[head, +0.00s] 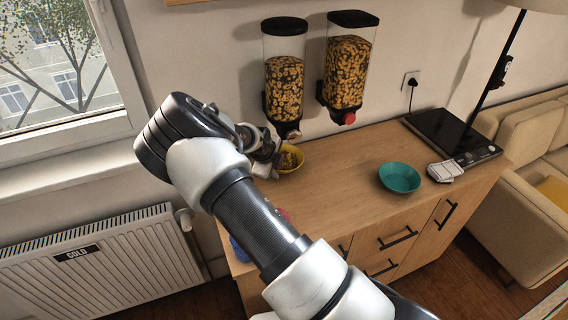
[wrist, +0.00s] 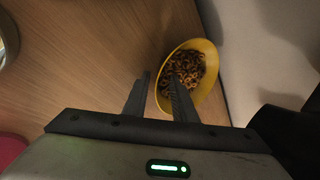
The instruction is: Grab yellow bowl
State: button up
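The yellow bowl (head: 299,160) stands on the wooden counter near the wall, below the left cereal dispenser. My gripper partly hides it in the head view. In the wrist view the yellow bowl (wrist: 205,47) holds brown ring-shaped cereal. My gripper (wrist: 160,75) is open, its two fingers apart at the bowl's near rim. One finger overlaps the bowl's inside and the other is outside the rim, over the counter. I cannot tell whether either finger touches the bowl. In the head view my gripper (head: 270,157) is just left of the bowl.
Two cereal dispensers (head: 284,80) (head: 347,70) hang on the wall above the bowl. A teal bowl (head: 400,177), a folded white item (head: 445,172) and a black cooktop (head: 450,134) lie to the right. A pink item (wrist: 10,150) shows at the wrist view's left edge.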

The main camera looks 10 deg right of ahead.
grip_shut()
jog(key=shift+r, duration=0.1)
